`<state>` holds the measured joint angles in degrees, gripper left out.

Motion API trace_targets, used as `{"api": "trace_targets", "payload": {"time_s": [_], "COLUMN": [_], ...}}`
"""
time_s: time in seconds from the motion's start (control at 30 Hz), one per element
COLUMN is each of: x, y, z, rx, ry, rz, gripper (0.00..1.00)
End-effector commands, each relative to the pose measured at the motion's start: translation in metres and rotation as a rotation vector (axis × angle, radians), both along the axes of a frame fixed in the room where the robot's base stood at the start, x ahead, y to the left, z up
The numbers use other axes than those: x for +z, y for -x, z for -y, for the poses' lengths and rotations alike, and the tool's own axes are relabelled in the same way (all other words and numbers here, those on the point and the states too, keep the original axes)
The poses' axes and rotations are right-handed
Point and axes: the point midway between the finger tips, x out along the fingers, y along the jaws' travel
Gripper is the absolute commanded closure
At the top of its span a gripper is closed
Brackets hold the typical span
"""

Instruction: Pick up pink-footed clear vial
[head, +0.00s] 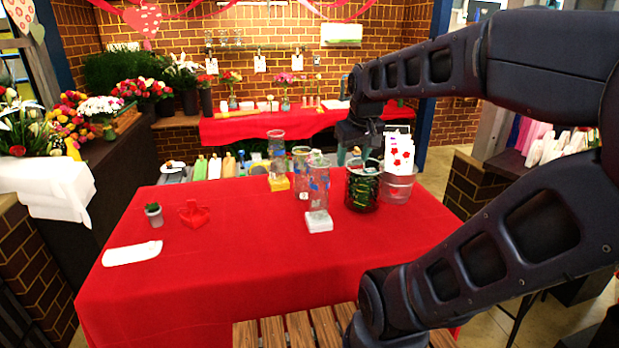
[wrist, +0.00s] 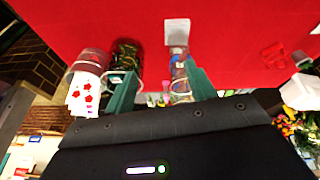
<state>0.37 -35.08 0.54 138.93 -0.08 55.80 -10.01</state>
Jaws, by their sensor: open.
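No vial with a plainly pink foot shows. Three clear vials stand on the red table: one with a yellow foot (head: 278,160) at the back, one in the middle (head: 300,168) whose foot is hidden, and a front vial (head: 318,185) with blue marks and a white-looking foot. In the wrist view a vial (wrist: 178,62) with a pale foot shows near one finger, with others overlapped behind it. My gripper (head: 354,152) is open above the table, right of the vials and near the dark green jar. Its teal fingers (wrist: 161,88) are apart, with no vial seen gripped.
A dark green patterned jar (head: 362,188) and a clear bucket (head: 398,186) with red-flowered white cards stand right of the vials. A small potted plant (head: 154,215), a red object (head: 194,213) and a white cloth (head: 132,254) lie left. The red table's (head: 230,270) front is clear.

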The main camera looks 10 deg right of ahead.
Motion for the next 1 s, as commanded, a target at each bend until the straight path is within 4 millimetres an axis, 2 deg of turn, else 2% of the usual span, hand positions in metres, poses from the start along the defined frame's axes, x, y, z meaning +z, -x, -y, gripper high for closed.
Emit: {"api": "trace_targets", "payload": {"time_s": [0.03,0.23,0.5,0.77,1.0], "x": [0.004,0.017,0.021,0.010,-0.014], "y": [-0.015,-0.069,-0.146,-0.223,-0.292], "z": [0.000,-0.001,-0.003,-0.004,-0.006], "rx": [0.036,0.192,0.404,0.612,0.806], "ry": [0.014,0.069,0.130,0.177,0.206], "rz": [-0.015,-0.058,-0.118,-0.170,-0.215], "gripper": [0.45,0.45,0.45,0.45,0.45]}}
